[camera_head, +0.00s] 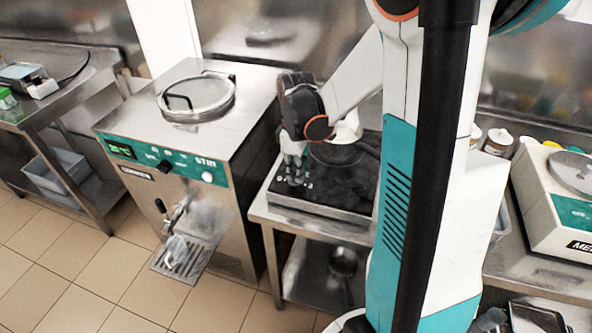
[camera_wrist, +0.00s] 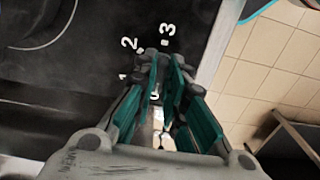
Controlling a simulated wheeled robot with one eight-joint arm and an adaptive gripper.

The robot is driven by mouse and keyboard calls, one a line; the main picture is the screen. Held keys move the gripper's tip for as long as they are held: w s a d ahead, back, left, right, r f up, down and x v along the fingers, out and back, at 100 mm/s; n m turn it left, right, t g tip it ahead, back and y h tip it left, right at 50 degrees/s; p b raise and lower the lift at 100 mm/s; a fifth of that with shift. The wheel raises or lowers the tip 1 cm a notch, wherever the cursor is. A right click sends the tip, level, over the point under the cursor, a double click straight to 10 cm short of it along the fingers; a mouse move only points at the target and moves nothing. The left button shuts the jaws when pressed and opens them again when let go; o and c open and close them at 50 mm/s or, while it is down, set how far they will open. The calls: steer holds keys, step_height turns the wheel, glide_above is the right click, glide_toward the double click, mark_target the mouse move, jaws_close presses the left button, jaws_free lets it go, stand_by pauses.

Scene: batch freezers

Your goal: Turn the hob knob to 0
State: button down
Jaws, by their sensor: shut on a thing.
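The black hob (camera_head: 335,185) sits on a steel table to the right of the batch freezer. My gripper (camera_head: 295,178) points down over the hob's front left corner, where the knob is. In the wrist view my gripper (camera_wrist: 165,75) has its teal-padded fingers close together over the knob's place, shut on the knob. The knob itself is mostly hidden by the fingers. White dial marks (camera_wrist: 168,30) 1, 2 and 3 show beside and beyond the fingertips. Another mark is partly seen between the fingers. I cannot tell which mark the knob points to.
A batch freezer (camera_head: 185,130) with a round lid stands close on the left of the hob. A pan (camera_head: 343,262) lies on the shelf below. Jars (camera_head: 497,142) and a white-and-green machine (camera_head: 560,210) stand to the right. Tiled floor is clear in front.

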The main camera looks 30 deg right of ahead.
steer(key=shift+n, duration=0.3)
steer(key=c, duration=1.6)
jaws_free()
steer(key=shift+c, duration=0.2)
steer(key=shift+r, duration=0.1)
step_height(320, 180, up, 12)
